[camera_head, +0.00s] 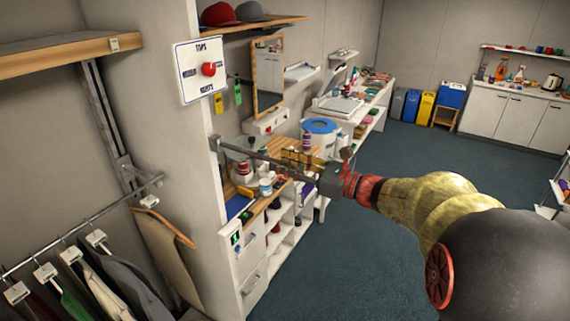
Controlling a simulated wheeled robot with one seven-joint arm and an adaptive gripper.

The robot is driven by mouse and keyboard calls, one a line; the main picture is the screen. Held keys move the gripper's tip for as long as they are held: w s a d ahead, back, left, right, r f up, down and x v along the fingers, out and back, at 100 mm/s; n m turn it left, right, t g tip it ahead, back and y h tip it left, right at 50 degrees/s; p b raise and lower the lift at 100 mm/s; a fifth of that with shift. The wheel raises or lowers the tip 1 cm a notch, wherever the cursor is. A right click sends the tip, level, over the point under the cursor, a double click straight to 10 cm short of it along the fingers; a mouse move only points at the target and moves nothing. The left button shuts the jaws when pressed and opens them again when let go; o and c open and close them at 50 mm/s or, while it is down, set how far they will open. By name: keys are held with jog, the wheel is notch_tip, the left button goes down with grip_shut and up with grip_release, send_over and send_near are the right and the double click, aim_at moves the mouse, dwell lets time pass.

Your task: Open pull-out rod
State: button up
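A thin grey metal rod (268,158), which looks like the pull-out rod, sticks out from a bracket (215,143) on the front edge of the white wall panel. It runs to the right and slightly down, above the small wooden-topped counter. My gripper (328,181) is at the rod's right end, and the two overlap in the picture. The fingers are small and dark here. I cannot tell whether they are closed around the rod or only beside it.
A clothes rail with hangers (65,235) is at the lower left. A white sign with a red knob (208,69) hangs on the panel. The counter (278,200) holds jars and bottles close below the rod. The blue floor (345,265) is clear below my arm.

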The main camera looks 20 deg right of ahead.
jog(key=v, duration=1.2)
dwell(0.6)
jog(key=s+a+f+n+g+h+b, duration=0.4)
jog(key=s+f+n+g+h+b, duration=0.15)
jog(key=s+f+n, duration=0.65)
jog(key=s+a+f+n+g+h+b, duration=0.4)
jog(key=s+f+n+g+h+b, duration=0.25)
jog(key=f+n, duration=0.8)
jog(key=s+a+f+n+t+y+b, duration=0.1)
jog(key=a+n+t+b, duration=0.1)
jog(key=a+b, duration=0.3)
jog(key=shift+s+a+f+t, duration=0.35)
jog(key=shift+a+t, duration=0.15)
jog(key=shift+a, duration=0.55)
